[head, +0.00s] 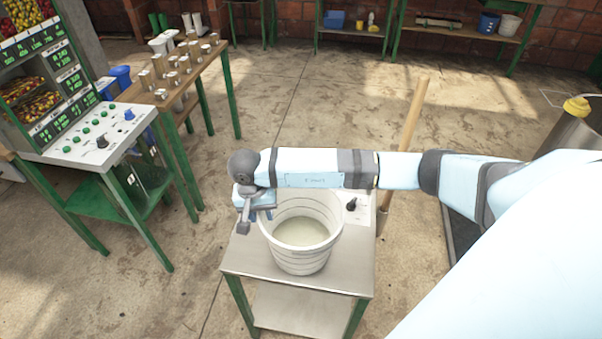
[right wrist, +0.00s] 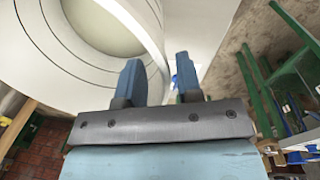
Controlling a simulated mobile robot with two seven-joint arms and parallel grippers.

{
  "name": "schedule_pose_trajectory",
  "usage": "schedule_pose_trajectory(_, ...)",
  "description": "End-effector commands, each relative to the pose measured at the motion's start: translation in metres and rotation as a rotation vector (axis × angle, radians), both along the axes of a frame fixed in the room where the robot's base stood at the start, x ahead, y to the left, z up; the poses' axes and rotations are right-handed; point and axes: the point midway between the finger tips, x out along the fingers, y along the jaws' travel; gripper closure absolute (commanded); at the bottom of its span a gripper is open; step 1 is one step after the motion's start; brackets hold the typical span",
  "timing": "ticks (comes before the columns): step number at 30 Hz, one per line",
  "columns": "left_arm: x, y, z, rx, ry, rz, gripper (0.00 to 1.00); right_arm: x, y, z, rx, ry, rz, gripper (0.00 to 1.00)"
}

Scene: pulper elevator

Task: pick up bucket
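A white ribbed bucket (head: 303,262) stands upright on a small metal-topped table (head: 243,258) in the head view. Its open top shows a pale inside. My right gripper (head: 256,214) is at the bucket's left rim, with its arm reaching across behind the opening. In the right wrist view the two blue fingers (right wrist: 158,75) are spread apart, and the bucket (right wrist: 40,45) fills the upper left. Its rim edge runs close to the gap between the fingers; I cannot tell whether they touch it. My left gripper is not in view.
A control knob panel (head: 356,205) sits behind the bucket. A wooden pole (head: 408,125) stands just right of the table. A bench with several metal cups (head: 172,78) and a control console (head: 100,140) are at left. Open concrete floor (head: 300,100) lies behind.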

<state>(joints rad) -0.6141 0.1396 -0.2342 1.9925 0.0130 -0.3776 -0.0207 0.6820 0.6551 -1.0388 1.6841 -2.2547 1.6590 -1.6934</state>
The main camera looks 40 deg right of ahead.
Motion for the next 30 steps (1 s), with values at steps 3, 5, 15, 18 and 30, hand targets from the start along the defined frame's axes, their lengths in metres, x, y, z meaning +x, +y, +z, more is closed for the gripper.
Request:
schedule_pose_trajectory(3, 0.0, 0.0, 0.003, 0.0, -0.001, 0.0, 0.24, -0.001, 0.0, -0.012, 0.0, 0.002, 0.001, 0.67)
schedule_pose_trajectory(5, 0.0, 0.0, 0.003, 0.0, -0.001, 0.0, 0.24, -0.002, 0.0, -0.015, 0.001, 0.001, 0.002, 0.67)
schedule_pose_trajectory(15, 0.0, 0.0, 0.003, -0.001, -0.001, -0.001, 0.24, -0.001, -0.001, -0.016, 0.001, 0.0, 0.002, 0.95)
schedule_pose_trajectory(18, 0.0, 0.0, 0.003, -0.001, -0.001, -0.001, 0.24, -0.001, -0.001, -0.016, 0.001, 0.0, 0.001, 1.0)
schedule_pose_trajectory(30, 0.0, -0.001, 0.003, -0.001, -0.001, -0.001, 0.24, -0.001, -0.001, -0.016, 0.001, 0.0, 0.001, 1.0)
